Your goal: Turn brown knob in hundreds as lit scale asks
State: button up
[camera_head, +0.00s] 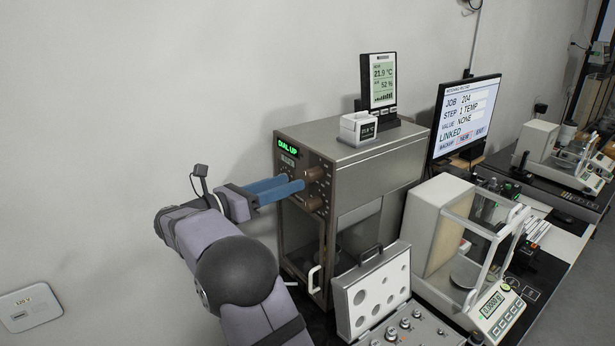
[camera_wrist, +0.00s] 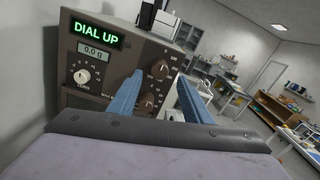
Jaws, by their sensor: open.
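The brown-grey scale (camera_head: 365,150) has a lit green sign (camera_wrist: 99,35) reading DIAL UP. Below it a small readout (camera_wrist: 96,51) shows 0.0 g in the wrist view. The upper brown knob (camera_wrist: 160,70) sits on the front panel within a ring of marks, the lower brown knob (camera_wrist: 149,102) below it. In the head view both the upper knob (camera_head: 314,174) and lower knob (camera_head: 312,203) show. My gripper (camera_wrist: 161,78) is open, its blue fingers pointing at the panel, one on each side of the upper knob in the wrist picture. Whether they touch it I cannot tell.
A pale small knob (camera_wrist: 82,76) is at the panel's left. A weather display (camera_head: 383,80) and a white box (camera_head: 357,128) stand on the scale. A monitor (camera_head: 465,118) reads JOB 204, VALUE NONE. An open weight case (camera_head: 372,290) and glass balance (camera_head: 430,228) stand to the right.

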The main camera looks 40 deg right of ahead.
aim_at(306, 177)
jog(key=d+p, duration=0.2)
jog(key=d, duration=0.4)
jog(key=shift+r+p, duration=0.1)
jog(key=shift+p, duration=0.25)
jog(key=shift+d, duration=0.55)
jog(key=shift+c, duration=0.7)
jog(key=c, duration=0.9)
